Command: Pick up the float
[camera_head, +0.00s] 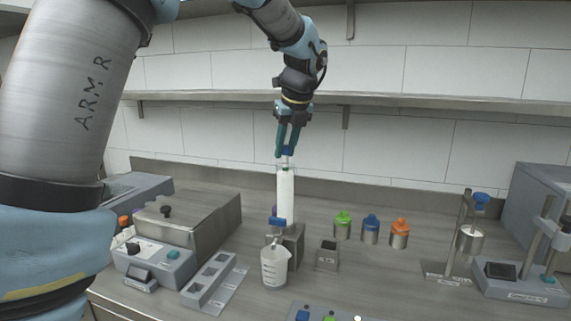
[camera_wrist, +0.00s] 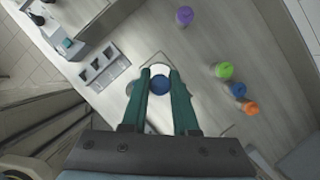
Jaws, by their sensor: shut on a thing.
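My gripper (camera_head: 287,148) points down over the tall white cylinder (camera_head: 286,195) of the filler. Its two teal fingers are shut on a small blue-topped piece, which I take to be the float (camera_head: 288,152). A short pale part shows under the blue top, just above the cylinder's upper end. I cannot tell whether its lower end is still inside the cylinder. In the wrist view the float (camera_wrist: 160,86) is a round blue top between the fingers (camera_wrist: 160,78). A clear beaker (camera_head: 275,268) stands in front of the filler, below its spout.
Green (camera_head: 342,226), blue (camera_head: 370,230) and orange (camera_head: 399,234) capped cups stand right of the filler. A metal box (camera_head: 188,220) stands left, a stand (camera_head: 466,238) right. A shelf (camera_head: 400,109) runs behind my gripper.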

